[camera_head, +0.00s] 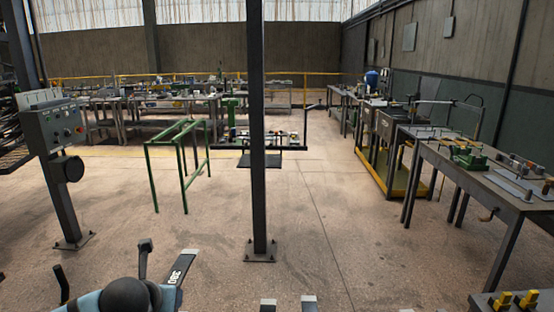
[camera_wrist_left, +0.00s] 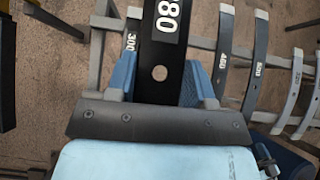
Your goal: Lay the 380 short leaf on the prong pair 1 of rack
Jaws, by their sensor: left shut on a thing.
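The short leaf marked 380 (camera_head: 181,270) is a dark flat strip with a pale tip, slanting up at the bottom left of the head view. In the left wrist view the same leaf (camera_wrist_left: 160,50) runs up out of the picture, with a round hole; its label is partly cut off. My left gripper (camera_wrist_left: 160,82) is shut on it, a blue finger at each side. In the head view my left gripper (camera_head: 168,297) is mostly cut off by the bottom edge. My right gripper is not in view. I cannot make out prong pair 1.
In the left wrist view, other dark leaves (camera_wrist_left: 223,50), (camera_wrist_left: 257,62) and grey ones (camera_wrist_left: 293,88) lie across rails below. Pale-tipped ends (camera_head: 308,303) show at the head view's bottom edge. A dark post (camera_head: 257,130) stands ahead. A workbench (camera_head: 480,185) is at right.

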